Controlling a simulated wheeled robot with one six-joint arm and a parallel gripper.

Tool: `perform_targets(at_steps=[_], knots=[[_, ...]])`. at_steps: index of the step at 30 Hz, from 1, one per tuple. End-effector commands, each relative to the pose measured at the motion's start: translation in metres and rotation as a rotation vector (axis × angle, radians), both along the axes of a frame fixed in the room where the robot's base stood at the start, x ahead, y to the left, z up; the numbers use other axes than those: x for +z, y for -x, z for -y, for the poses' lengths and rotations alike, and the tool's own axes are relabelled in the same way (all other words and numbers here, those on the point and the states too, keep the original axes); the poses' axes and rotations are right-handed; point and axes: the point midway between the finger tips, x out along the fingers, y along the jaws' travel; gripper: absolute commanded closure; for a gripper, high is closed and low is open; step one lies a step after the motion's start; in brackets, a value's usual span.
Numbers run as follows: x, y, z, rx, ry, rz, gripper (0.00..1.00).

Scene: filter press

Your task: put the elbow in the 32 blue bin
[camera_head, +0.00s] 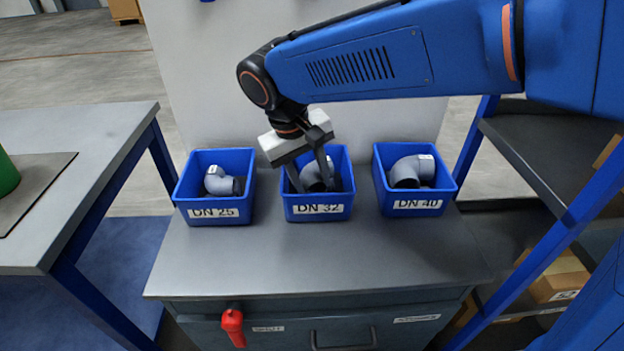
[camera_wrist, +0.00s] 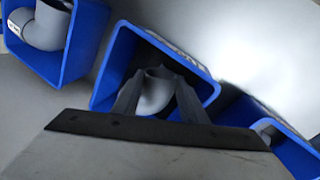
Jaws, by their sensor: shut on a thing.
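The grey elbow (camera_head: 312,172) is inside the middle blue bin (camera_head: 318,217), labelled DN 32. My gripper (camera_head: 313,184) reaches down into that bin from above, its fingers shut on the elbow. In the wrist view, the elbow (camera_wrist: 155,92) shows between the two dark fingers (camera_wrist: 158,96), within the walls of the DN 32 bin (camera_wrist: 108,75). Its lower part is hidden by my gripper, and I cannot tell whether it touches the bin floor.
The DN 25 bin (camera_head: 215,213) on the left and the DN 40 bin (camera_head: 417,204) on the right each hold grey fittings. The grey bench top (camera_head: 320,262) is clear in front. A red object (camera_head: 233,326) hangs at the bench front. A shelf (camera_head: 545,160) stands at right.

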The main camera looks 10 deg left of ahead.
Motion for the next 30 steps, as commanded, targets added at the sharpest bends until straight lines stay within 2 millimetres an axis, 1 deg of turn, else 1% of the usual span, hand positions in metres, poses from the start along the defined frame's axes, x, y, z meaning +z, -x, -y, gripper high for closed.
perform_targets(at_steps=[5, 6, 7, 8, 16, 20, 23, 30], knots=[[-0.003, 0.000, 0.000, 0.000, 0.001, -0.001, 0.86], [-0.003, 0.000, 0.000, 0.000, 0.000, 0.000, 0.52], [-0.003, 0.000, 0.000, 0.000, 0.000, 0.000, 0.44], [-0.003, 0.000, 0.000, 0.000, 0.000, 0.000, 0.42], [-0.002, 0.000, 0.000, 0.000, 0.000, 0.000, 0.42], [0.004, 0.000, -0.001, 0.000, -0.001, 0.001, 0.42], [0.016, 0.002, -0.004, 0.001, -0.003, 0.002, 0.42], [0.060, 0.009, -0.014, 0.001, -0.002, 0.001, 0.42]])
